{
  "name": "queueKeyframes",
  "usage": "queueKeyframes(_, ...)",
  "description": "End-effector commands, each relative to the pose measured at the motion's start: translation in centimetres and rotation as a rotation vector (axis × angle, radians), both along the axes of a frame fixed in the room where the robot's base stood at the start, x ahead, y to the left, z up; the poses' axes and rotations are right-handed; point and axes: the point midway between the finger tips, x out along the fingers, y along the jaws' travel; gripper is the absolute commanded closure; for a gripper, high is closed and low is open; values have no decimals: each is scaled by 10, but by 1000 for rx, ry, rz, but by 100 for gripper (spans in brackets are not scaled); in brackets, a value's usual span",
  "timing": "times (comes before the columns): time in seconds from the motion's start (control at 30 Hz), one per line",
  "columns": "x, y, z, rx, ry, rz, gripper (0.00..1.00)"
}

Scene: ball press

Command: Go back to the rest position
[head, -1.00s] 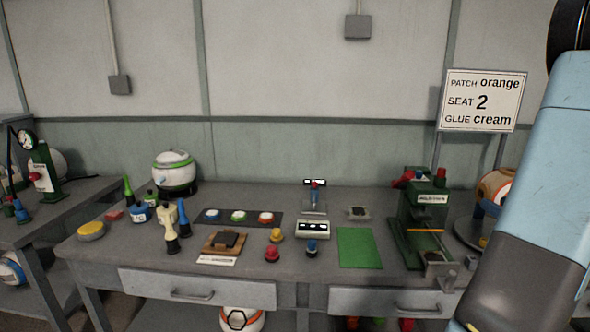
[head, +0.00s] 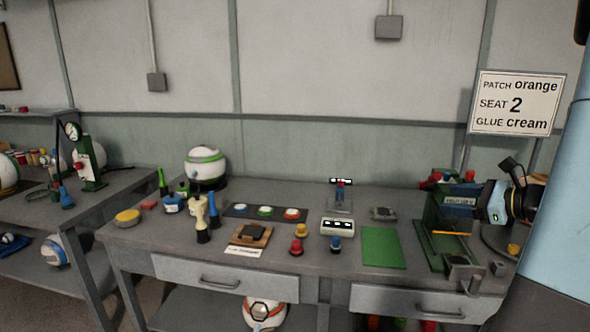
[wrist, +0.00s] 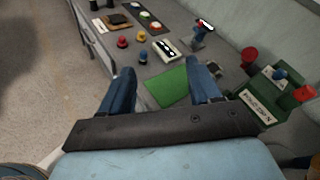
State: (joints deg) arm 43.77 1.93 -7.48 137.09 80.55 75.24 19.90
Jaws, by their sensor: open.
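My gripper (wrist: 163,75) shows in the wrist view with its two dark blue fingers spread wide and nothing between them. It is above the bench's right part, with the green mat (wrist: 168,88) below and beyond the fingers. In the head view a light-blue and black part of my arm shows in front of the green press (head: 437,212), hiding some of it. The fingertips cannot be made out there. My pale-blue arm link fills the right edge of the head view.
The bench (head: 180,236) holds a white-and-green ball (head: 206,168), bottles, coloured knobs and a dark strip of patches. The press also shows in the wrist view (wrist: 262,98), close right of the fingers. A sign (head: 517,102) stands behind. Open floor (wrist: 35,70) lies left in the wrist view.

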Motion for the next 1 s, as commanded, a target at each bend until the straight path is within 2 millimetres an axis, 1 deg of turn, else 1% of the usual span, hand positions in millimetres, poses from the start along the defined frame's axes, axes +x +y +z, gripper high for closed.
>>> queueKeyframes(0.03, -4, 28, 5, -75, 1, 89, 38)
queueKeyframes(0.1, -14, 58, 7, -179, 10, 202, 38)
queueKeyframes(0.2, -31, 97, 8, -336, 9, 363, 38)
queueKeyframes(0.3, -50, 127, 8, -499, -2, 516, 38)
queueKeyframes(0.4, -71, 150, 8, -667, -25, 664, 38)
queueKeyframes(0.53, -98, 171, 9, -895, -72, 846, 38)
queueKeyframes(0.7, -128, 183, 14, -1205, -161, 1058, 38)
queueKeyframes(0.8, -142, 186, 20, -1393, -225, 1167, 38)
queueKeyframes(1.0, -160, 184, 36, -1722, -349, 1320, 38)
